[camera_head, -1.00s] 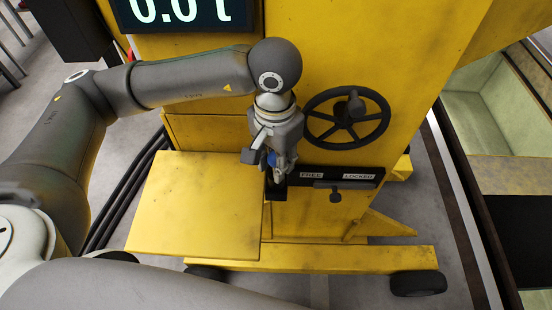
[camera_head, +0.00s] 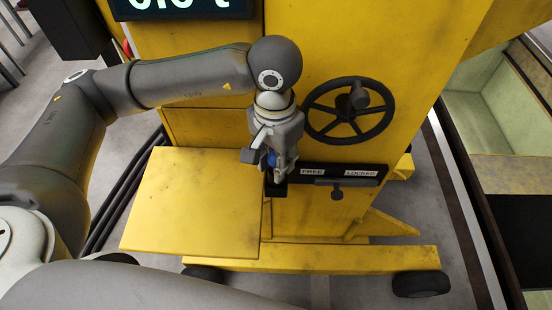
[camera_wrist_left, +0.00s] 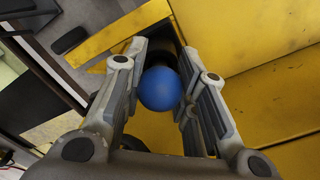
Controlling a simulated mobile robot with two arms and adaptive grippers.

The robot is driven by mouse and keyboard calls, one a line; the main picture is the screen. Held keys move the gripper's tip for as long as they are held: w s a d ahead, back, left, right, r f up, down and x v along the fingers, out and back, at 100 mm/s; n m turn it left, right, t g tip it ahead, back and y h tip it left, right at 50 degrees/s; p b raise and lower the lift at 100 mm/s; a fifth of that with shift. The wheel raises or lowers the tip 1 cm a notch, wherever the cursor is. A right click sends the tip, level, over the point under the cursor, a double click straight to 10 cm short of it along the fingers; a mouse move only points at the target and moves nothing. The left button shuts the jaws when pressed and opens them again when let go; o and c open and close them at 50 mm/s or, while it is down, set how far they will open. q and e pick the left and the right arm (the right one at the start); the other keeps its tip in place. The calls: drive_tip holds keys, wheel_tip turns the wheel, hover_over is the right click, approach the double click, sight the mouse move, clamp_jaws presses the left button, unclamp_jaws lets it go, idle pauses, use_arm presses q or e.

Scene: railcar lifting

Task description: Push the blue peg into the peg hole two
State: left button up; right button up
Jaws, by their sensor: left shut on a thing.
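The blue peg's round blue head (camera_wrist_left: 160,88) sits between the fingers of my left gripper (camera_head: 270,172). The gripper is shut on it and points downward. In the head view only a little of the blue (camera_head: 271,160) shows between the fingers. The fingertips are just above a small black holder (camera_head: 276,190) at the left end of the FREE/LOCKED strip. In the wrist view a dark cylinder shows behind the blue head. The hole is hidden, so I cannot tell how deep the peg is or which hole this is. My right gripper is out of view.
The yellow machine has a black handwheel (camera_head: 349,111) right of the gripper. A bare yellow shelf (camera_head: 190,205) is at the left. A digital display (camera_head: 185,8) is at the top.

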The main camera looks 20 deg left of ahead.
use_arm(q)
drive_tip(key=o, duration=1.1)
drive_tip(key=shift+o, duration=0.2)
wheel_tip(320, 180, up, 12)
